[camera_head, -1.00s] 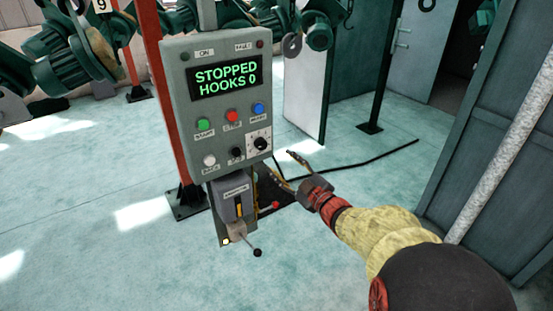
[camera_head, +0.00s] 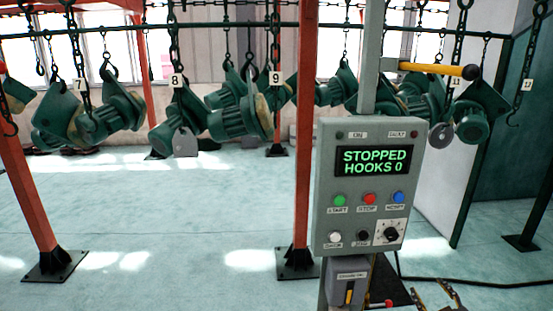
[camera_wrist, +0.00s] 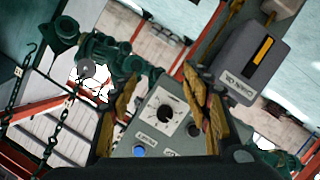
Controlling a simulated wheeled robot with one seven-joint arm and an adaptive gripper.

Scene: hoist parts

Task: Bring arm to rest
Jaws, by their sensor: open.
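My gripper (camera_head: 432,293) shows only by its fingertips at the bottom edge of the head view, right of the lower part of the control post. In the wrist view my gripper (camera_wrist: 160,78) is open, with its two yellow-black fingers apart and nothing held between them. The grey control panel (camera_head: 322,190) stands upright in the head view, its display reading STOPPED, HOOKS 0. In the wrist view the panel (camera_wrist: 150,115) appears beyond and between the fingers, with its dial and blue button visible. Most of my arm is outside the head view.
A grey switch box (camera_head: 347,283) is below the panel; it also shows in the wrist view (camera_wrist: 250,58). Green hoists (camera_head: 240,118) hang on chains behind. Red posts (camera_head: 30,185) stand on the floor. A black cable (camera_head: 480,284) lies at right. The floor at left is open.

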